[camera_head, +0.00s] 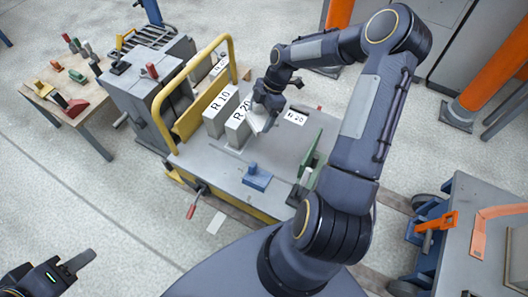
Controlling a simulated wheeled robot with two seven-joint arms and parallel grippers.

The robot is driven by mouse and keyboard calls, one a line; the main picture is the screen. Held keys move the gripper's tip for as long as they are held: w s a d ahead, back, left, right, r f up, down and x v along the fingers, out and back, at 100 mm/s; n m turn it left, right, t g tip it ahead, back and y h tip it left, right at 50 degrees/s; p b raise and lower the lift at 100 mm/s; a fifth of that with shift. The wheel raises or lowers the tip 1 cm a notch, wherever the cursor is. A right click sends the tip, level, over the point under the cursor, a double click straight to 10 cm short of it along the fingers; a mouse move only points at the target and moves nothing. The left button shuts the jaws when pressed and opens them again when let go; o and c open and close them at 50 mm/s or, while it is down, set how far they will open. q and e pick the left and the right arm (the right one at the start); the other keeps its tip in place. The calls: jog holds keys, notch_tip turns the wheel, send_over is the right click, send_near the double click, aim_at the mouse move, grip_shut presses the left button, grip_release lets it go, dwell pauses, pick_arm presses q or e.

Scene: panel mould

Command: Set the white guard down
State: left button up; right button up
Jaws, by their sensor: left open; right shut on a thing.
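The white guard (259,123) is a small pale piece at the tips of my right gripper (263,106), above the grey machine table (205,168). My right gripper is shut on it and hides part of it. The guard is close beside the grey block marked R 20 (237,132); I cannot tell whether it touches the block or the table. My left gripper (72,270) is open and empty at the bottom left, over the floor and away from the table.
A block marked R 10 (220,112) and a white N 20 label (295,117) are on the table. A blue block (257,177) and a green upright piece (311,156) stand nearer. A yellow rail (157,118) bounds the left side. An orange-tooled cart (485,265) stands right.

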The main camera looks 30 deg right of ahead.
jog(key=s+d+f+n+g+b, duration=0.2)
jog(key=d+f+n+b, duration=0.45)
jog(key=f, duration=0.25)
pick_arm(q)
notch_tip(320, 180, down, 12)
jog(key=b, duration=0.2)
jog(key=shift+r, duration=0.25)
pick_arm(e)
send_over(274, 154)
jog(key=w+d, duration=0.1)
jog(key=d, duration=0.1)
jog(key=shift+h, duration=0.3)
notch_tip(274, 154, down, 10)
jog(key=shift+w+r, duration=0.1)
jog(key=o, duration=1)
jog(key=shift+c, duration=0.2)
